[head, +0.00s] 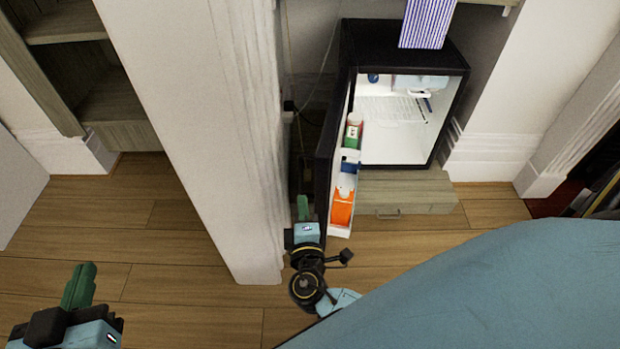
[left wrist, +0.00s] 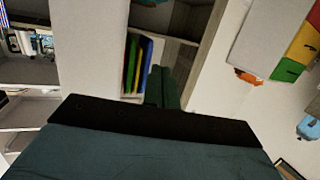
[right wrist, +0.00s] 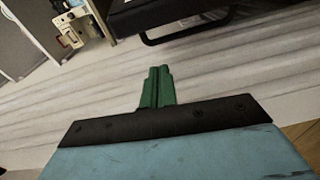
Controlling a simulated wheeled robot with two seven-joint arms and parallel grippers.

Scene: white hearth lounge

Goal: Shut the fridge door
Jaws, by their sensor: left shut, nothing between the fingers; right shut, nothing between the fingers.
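The small black fridge (head: 456,62) stands open in the head view, its white inside showing. Its door (head: 326,160) is swung wide out toward me on the left, with bottles and cartons in its inner racks. My right gripper (head: 303,206) is shut and empty. It is just left of the door's near end, on the outer side; I cannot tell whether it touches. In the right wrist view its green fingers (right wrist: 157,88) are together before a pale streaked surface. My left gripper (head: 80,285) is shut and empty, far left of the pillar.
A white pillar (head: 205,120) stands close left of the door and my right gripper. The fridge sits on a wooden cabinet (head: 400,192) with a handle. A striped item (head: 427,22) is on the fridge top. Wooden floor (head: 470,205) before the fridge is bare.

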